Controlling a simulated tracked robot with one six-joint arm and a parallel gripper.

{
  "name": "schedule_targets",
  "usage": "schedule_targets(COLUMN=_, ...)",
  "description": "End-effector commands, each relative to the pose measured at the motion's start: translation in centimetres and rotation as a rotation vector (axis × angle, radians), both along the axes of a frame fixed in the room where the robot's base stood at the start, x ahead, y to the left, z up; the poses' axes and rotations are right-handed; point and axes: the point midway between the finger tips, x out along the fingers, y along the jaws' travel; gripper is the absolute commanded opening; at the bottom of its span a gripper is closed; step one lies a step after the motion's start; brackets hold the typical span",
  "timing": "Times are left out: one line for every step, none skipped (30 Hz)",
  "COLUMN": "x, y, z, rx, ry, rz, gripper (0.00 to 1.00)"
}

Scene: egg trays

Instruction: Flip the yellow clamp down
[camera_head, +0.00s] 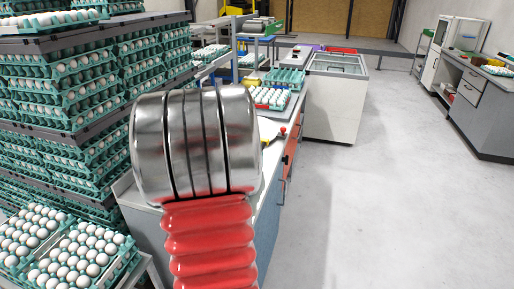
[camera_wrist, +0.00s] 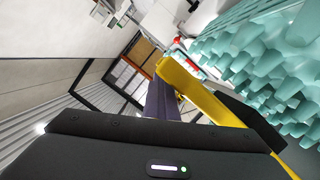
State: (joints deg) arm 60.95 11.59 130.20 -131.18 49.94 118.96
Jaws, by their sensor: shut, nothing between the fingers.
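In the head view, a small yellow part (camera_head: 268,140) with a red knob is on the bench just right of my arm. My gripper (camera_wrist: 165,145) shows as a black body across the bottom of the wrist view, close to the yellow bar; its fingertips are not clear. It is shut with nothing in it. In the head view my arm hides it.
Teal egg trays (camera_wrist: 265,60) are close on the right in the wrist view. A tray of white eggs (camera_head: 270,97) stands on the bench beyond my arm. Tall tray stacks (camera_head: 65,90) crowd the left. Open floor lies to the right.

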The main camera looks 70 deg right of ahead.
Motion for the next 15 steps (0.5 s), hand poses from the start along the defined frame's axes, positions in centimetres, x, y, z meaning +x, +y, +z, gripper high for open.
schedule_targets(x=-0.1, y=0.1, z=-1.0, rx=0.016, ry=0.002, rz=-0.003, gripper=0.0)
schedule_targets(x=0.0, y=0.1, z=-1.2, rx=0.017, ry=0.002, rz=-0.004, gripper=0.0)
schedule_targets(x=0.0, y=0.1, z=-1.4, rx=0.018, ry=0.003, rz=-0.005, gripper=0.0)
schedule_targets(x=0.0, y=0.1, z=-1.6, rx=0.019, ry=0.003, rz=-0.007, gripper=0.0)
schedule_targets(x=0.0, y=0.1, z=-1.8, rx=0.022, ry=0.003, rz=-0.007, gripper=0.0)
schedule_targets(x=0.0, y=0.1, z=-1.9, rx=0.024, ry=0.004, rz=-0.008, gripper=0.0)
schedule_targets(x=-0.1, y=0.1, z=-2.1, rx=0.027, ry=0.004, rz=-0.008, gripper=0.0)
schedule_targets(x=-0.1, y=0.1, z=-2.1, rx=0.027, ry=0.004, rz=-0.009, gripper=0.0)
schedule_targets(x=-0.2, y=0.2, z=-2.2, rx=0.029, ry=0.004, rz=-0.011, gripper=0.0)
schedule_targets(x=-0.2, y=0.2, z=-2.2, rx=0.029, ry=0.004, rz=-0.011, gripper=0.0)
schedule_targets(x=-0.3, y=0.2, z=-2.2, rx=0.029, ry=0.003, rz=-0.012, gripper=0.0)
schedule_targets(x=-0.3, y=0.1, z=-2.2, rx=0.029, ry=0.003, rz=-0.014, gripper=0.0)
schedule_targets(x=-0.3, y=0.1, z=-2.2, rx=0.029, ry=0.003, rz=-0.014, gripper=0.0)
schedule_targets(x=-0.4, y=0.1, z=-2.2, rx=0.029, ry=0.004, rz=-0.015, gripper=0.0)
schedule_targets(x=-0.4, y=0.1, z=-2.2, rx=0.029, ry=0.004, rz=-0.016, gripper=0.0)
